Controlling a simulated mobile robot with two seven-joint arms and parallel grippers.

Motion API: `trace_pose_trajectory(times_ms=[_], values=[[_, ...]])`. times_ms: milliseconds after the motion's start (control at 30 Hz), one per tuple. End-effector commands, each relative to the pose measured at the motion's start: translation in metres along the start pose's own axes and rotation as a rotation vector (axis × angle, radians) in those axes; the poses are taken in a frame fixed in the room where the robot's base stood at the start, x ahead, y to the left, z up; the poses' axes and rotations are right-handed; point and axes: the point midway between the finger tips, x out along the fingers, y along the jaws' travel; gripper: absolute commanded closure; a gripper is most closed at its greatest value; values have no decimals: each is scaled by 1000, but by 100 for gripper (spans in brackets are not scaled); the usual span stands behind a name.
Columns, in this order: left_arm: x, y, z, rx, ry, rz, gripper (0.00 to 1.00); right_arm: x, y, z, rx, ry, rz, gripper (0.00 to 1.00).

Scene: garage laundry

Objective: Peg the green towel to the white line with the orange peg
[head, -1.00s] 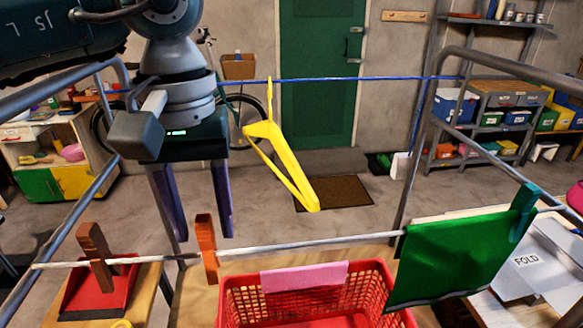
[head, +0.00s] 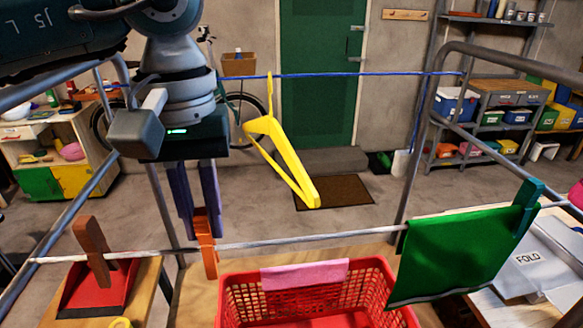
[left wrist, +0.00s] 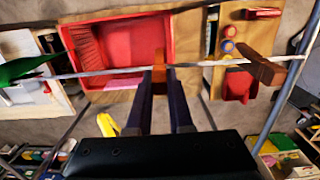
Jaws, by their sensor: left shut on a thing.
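The orange peg (head: 205,243) sits on the white line (head: 300,241), left of the red basket. My left gripper (head: 203,228) is shut on the upper part of the orange peg; the left wrist view shows the peg (left wrist: 159,66) between its two dark fingers. The green towel (head: 455,252) hangs over the white line at the right. A teal peg (head: 527,205) is on the towel's right end; the towel's left end has no peg on it. My right gripper is not in view.
A brown peg (head: 93,249) is on the line at the left. A red basket (head: 375,280) with a pink cloth (head: 305,274) stands below the line. A yellow hanger (head: 285,160) hangs from the blue line (head: 345,75) behind. Grey rack rails (head: 425,125) border both sides.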

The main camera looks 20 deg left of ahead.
Motion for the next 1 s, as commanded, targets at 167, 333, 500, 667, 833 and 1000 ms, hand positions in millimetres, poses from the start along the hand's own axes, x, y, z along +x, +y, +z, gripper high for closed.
trace_pose_trajectory(times_ms=[167,333,500,667,833,1000], values=[[0,0,0,0,0,0,100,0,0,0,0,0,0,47],[-3,0,0,0,0,0,100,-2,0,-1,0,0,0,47],[-12,0,1,1,-1,1,100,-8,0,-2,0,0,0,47],[-22,0,1,1,-2,1,100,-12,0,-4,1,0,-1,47],[-31,0,1,1,0,1,100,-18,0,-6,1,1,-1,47],[-40,0,1,1,0,1,100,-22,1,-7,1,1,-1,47]])
